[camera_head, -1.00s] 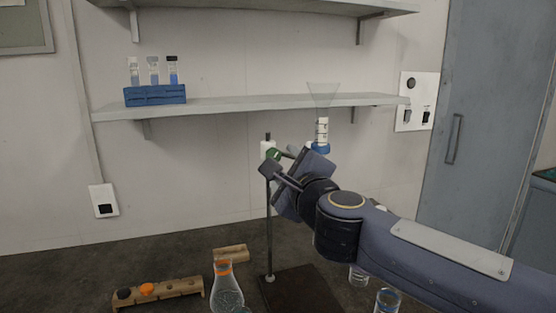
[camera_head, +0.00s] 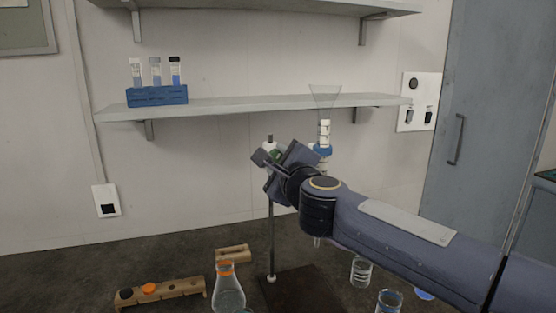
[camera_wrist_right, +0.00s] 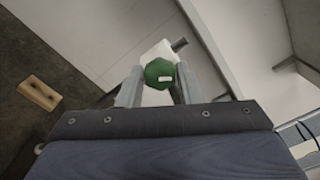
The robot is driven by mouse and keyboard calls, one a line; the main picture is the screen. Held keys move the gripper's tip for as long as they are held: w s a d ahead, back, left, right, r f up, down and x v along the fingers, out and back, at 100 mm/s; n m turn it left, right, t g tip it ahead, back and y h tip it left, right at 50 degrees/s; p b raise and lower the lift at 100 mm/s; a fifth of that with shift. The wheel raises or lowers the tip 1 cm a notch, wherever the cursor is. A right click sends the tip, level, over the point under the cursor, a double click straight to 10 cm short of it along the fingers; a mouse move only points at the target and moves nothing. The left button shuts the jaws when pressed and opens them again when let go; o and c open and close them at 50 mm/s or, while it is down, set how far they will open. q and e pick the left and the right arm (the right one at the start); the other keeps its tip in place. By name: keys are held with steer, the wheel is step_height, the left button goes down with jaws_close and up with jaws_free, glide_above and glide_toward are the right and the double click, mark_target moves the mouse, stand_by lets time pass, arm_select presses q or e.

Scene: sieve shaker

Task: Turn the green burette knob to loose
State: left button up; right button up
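The green burette knob (camera_wrist_right: 160,73) sits between the two fingers of my right gripper (camera_wrist_right: 160,88) in the right wrist view, with a white clamp part behind it. In the head view a bit of green shows between the fingers of the right gripper (camera_head: 278,157), near the top of the stand rod (camera_head: 271,235). The fingers are apart, one on each side of the knob; firm contact does not show. The burette (camera_head: 324,132), with a clear funnel top and a blue band, stands right of the gripper, its lower part mostly hidden by my arm. My left gripper is out of view.
A shelf (camera_head: 220,106) behind holds a blue rack (camera_head: 157,96) of vials. On the dark bench are a flask (camera_head: 228,290), a wooden rack (camera_head: 160,291), a wooden block (camera_head: 233,253) and beakers (camera_head: 361,271) below my right arm.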

steer(key=shift+c, duration=0.6)
steer(key=shift+r+n+p, duration=0.15)
steer(key=shift+n+p, duration=1.05)
steer(key=shift+n, duration=0.2)
steer(key=shift+n+p, duration=1.1)
steer(key=shift+n, duration=0.7)
steer(key=shift+f, duration=0.2)
steer(key=o, duration=1)
steer(key=shift+c, duration=0.2)
steer(key=shift+s, duration=0.1)
steer(key=v, duration=0.7)
steer(key=shift+s+b, duration=0.3)
steer(key=shift+b, duration=0.05)
steer(key=shift+d+r, duration=0.1)
